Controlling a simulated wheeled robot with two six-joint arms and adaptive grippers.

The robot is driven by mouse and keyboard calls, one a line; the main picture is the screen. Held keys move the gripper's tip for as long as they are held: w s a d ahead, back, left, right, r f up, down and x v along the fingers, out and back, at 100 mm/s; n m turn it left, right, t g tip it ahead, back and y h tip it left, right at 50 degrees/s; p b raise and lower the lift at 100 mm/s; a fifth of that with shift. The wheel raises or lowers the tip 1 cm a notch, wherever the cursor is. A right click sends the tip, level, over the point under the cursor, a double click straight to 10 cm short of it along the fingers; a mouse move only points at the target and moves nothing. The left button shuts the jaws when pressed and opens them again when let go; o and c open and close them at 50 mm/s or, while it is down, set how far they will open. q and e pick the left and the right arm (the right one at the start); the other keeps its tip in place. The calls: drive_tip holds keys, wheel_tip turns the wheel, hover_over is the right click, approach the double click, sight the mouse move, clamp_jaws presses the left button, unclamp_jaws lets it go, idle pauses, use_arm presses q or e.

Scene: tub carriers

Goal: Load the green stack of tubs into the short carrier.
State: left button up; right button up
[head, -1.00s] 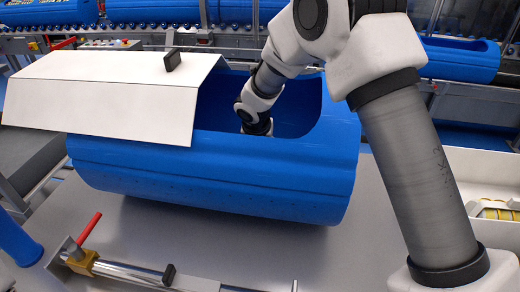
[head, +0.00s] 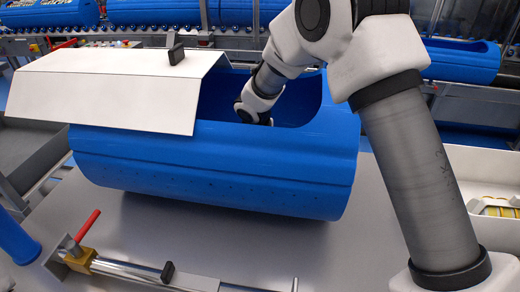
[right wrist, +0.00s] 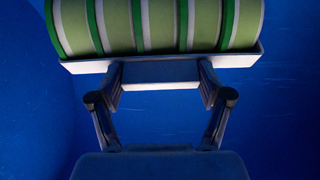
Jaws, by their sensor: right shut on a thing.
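The blue carrier (head: 215,165), a drum lying on its side, rests on the grey table. A white lid (head: 105,88) with a black knob covers its left part; its right part is open. My right arm reaches down into this opening, and the near wall hides the gripper in the head view. In the right wrist view my right gripper (right wrist: 160,74) is shut on the white holder (right wrist: 240,58) under the green stack of tubs (right wrist: 165,22), striped green and grey. Blue carrier walls surround the stack; whether it touches the bottom cannot be told. My left gripper is out of view.
A clamp bar with a red handle (head: 87,225) lies along the table's front edge. A white bin (head: 480,165) with yellow items stands at the right. More blue carriers (head: 462,60) sit on conveyors behind.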

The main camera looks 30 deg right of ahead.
drive_tip(key=shift+s+f+b, duration=0.25)
drive_tip(key=shift+f+b, duration=0.25)
drive_tip(key=shift+f, duration=0.3)
drive_tip(key=o, duration=1.5)
drive_tip(key=shift+o, duration=1.3)
drive_tip(key=shift+w, duration=0.1)
drive_tip(key=shift+w+d+f, duration=0.1)
drive_tip(key=shift+w+f, duration=0.05)
drive_tip(key=shift+w, duration=0.05)
drive_tip(key=shift+s, duration=0.1)
drive_tip(key=v, duration=0.8)
drive_tip(key=shift+w, duration=0.3)
